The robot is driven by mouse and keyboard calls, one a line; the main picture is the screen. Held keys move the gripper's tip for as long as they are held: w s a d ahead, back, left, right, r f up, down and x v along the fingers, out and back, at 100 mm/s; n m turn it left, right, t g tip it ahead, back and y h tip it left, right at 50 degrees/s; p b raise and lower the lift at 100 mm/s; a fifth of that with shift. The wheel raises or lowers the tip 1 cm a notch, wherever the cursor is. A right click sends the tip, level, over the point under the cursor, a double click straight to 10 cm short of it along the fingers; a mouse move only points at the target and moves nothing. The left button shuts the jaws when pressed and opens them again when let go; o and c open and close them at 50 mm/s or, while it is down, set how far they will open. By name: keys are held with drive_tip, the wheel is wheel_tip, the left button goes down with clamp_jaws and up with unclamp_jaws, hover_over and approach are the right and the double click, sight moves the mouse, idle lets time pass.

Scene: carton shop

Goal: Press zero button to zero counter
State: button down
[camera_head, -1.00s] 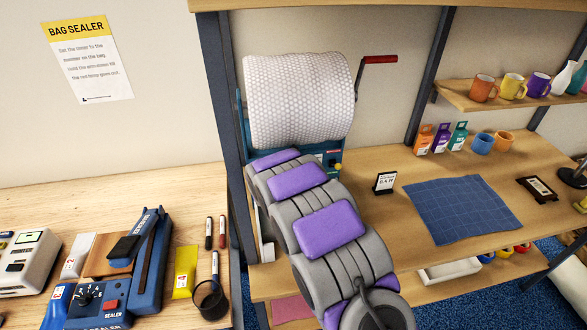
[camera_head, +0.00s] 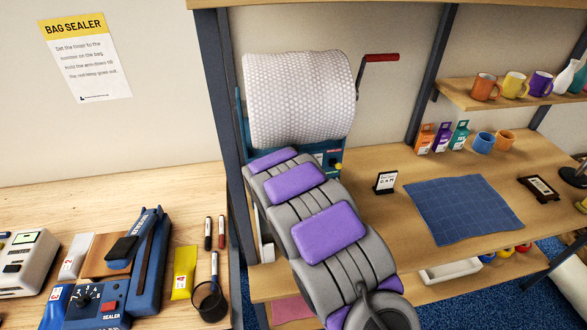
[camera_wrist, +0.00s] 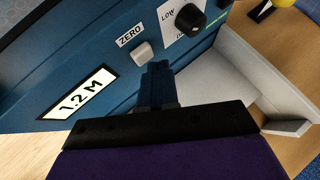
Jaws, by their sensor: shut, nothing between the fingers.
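The zero button (camera_wrist: 143,53) is a small pale grey block on a blue panel (camera_wrist: 95,55), under a "ZERO" label, in the wrist view. The counter display (camera_wrist: 80,92) reads 1.2 M, beside the button. My gripper (camera_wrist: 157,72) is shut and empty. Its tips appear just below and right of the button in the wrist view; I cannot tell whether they touch the panel. In the head view the dispenser (camera_head: 330,157) carries a large bubble-wrap roll (camera_head: 300,100). My arm hides the button, display and gripper there.
A black knob (camera_wrist: 190,19) marked LOW sits right of the button. A pale tray-like part (camera_wrist: 240,70) lies to the right of my fingers. A red-handled crank (camera_head: 380,58) sticks out beside the roll. A blue mat (camera_head: 462,210) lies on the right bench.

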drive_tip(key=r, duration=0.2)
drive_tip(key=w, duration=0.1)
drive_tip(key=shift+a+r+t, duration=0.25)
drive_tip(key=shift+r+t, duration=0.05)
drive_tip(key=shift+r, duration=0.1)
drive_tip(key=s+b, duration=0.1)
drive_tip(key=s+d+f+b, duration=0.1)
drive_tip(key=s, duration=0.1)
drive_tip(key=s+f+b, duration=0.1)
drive_tip(key=s+b, duration=0.1)
drive_tip(key=shift+d+f, duration=0.25)
drive_tip(key=shift+d, duration=0.05)
drive_tip(key=shift+f, duration=0.1)
